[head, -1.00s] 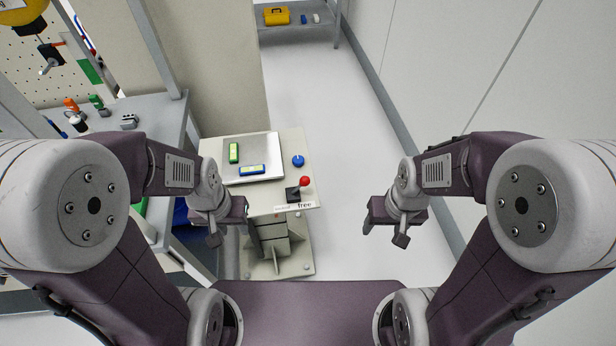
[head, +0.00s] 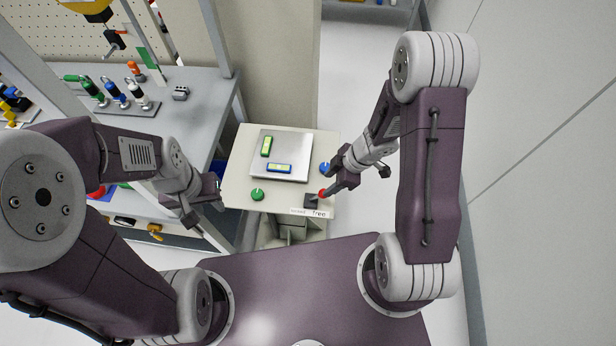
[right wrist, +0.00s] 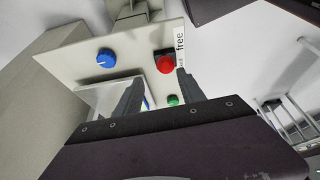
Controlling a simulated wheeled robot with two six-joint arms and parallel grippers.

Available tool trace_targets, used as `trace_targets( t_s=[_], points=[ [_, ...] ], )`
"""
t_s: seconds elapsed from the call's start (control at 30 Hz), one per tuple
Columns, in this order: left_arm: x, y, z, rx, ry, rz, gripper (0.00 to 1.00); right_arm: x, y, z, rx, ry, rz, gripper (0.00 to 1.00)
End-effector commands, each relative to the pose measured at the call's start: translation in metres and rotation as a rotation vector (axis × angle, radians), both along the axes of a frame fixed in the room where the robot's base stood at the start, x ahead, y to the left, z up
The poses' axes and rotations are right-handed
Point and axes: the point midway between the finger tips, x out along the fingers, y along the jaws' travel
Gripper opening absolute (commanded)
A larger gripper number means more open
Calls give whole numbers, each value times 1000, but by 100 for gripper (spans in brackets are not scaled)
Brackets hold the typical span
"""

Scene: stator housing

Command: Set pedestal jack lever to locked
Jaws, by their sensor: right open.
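The pedestal jack lever has a red ball knob (head: 322,193) on a dark base (head: 311,202) at the front right corner of the pedestal top (head: 237,185). A label strip (head: 310,212) in front of it reads "free" at its right end; the left word is tiny. The knob leans toward the "free" side. My right gripper (head: 335,187) is open at the knob. In the right wrist view the red knob (right wrist: 166,65) shows beyond the fingers, close to the right one; contact is unclear. My left gripper (head: 205,205) hangs left of the pedestal, its jaw opening unclear.
On the pedestal are a blue knob (head: 325,168), a green knob (head: 257,194) and a pale plate (head: 297,145) bearing a green level (head: 267,146) and a blue level (head: 280,168). A workbench (head: 200,105) stands left. Floor is clear at right.

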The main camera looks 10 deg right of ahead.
Motion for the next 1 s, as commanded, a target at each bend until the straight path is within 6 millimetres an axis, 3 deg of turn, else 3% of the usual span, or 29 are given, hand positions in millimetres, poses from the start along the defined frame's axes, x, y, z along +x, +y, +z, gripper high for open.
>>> trace_targets(
  t_s=[0.07,0.27,0.5,0.7,1.0],
  points=[
    [0,0,12,0,0,0,36,-8,-3,3,4,31,-15,47],
    [0,0,6,0,0,0,36,-8,-4,-4,3,32,-21,47],
    [0,0,-27,0,1,0,36,-3,13,-50,3,33,-20,47],
    [0,0,-43,0,0,0,36,1,25,-78,2,31,-21,47],
    [0,0,-44,0,0,0,36,2,29,-83,2,29,-23,47]
  ],
)
